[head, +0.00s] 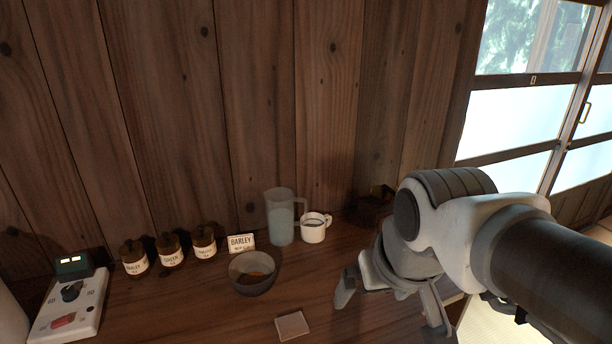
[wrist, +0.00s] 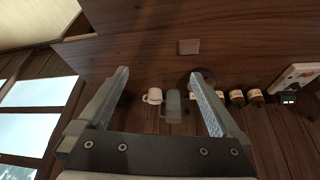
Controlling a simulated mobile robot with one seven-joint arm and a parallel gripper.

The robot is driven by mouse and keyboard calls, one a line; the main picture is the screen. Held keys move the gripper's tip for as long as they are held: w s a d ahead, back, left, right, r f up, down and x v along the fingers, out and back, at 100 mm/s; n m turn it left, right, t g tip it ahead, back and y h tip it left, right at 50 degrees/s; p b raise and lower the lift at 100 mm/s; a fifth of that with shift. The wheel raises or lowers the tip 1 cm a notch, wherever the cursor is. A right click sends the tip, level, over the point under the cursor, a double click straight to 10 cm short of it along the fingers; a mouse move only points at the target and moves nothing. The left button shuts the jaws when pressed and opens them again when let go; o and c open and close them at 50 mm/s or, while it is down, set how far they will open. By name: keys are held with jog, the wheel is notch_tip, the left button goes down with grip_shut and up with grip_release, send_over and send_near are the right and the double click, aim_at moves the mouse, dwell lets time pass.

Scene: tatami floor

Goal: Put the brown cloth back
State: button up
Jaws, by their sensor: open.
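A small flat grey-brown square (head: 292,326), which looks like a folded cloth, lies on the wooden counter near the bottom edge of the head view. It also shows in the wrist view (wrist: 189,46), beyond the fingertips. I cannot tell for sure that it is cloth. My gripper (head: 392,306) is open and empty above the counter, to the right of the square. Its two fingers also show in the wrist view (wrist: 160,74), spread apart. A dark brown object (head: 374,204) stands at the back by the wall, partly hidden behind my arm; its kind is unclear.
A dark bowl (head: 254,273) with brown contents, a jug (head: 281,219), a white mug (head: 314,228) and a BARLEY card (head: 241,243) stand behind the square. Several labelled jars (head: 171,252) and a white switch panel (head: 68,306) are at left. Counter right of the square is clear.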

jog(key=shift+s+d+r+m+t, duration=0.1)
jog(key=shift+s+d, duration=0.1)
jog(key=shift+s, duration=0.35)
jog(key=shift+s+d+r+m+t, duration=0.1)
jog(key=shift+s+d, duration=0.15)
jog(key=shift+s, duration=0.3)
jog(key=shift+s+d+r+m+t, duration=0.1)
jog(key=shift+s+d, duration=0.1)
jog(key=shift+s, duration=0.35)
notch_tip(320, 180, up, 7)
jog(key=p, duration=0.7)
jog(key=shift+r, duration=0.2)
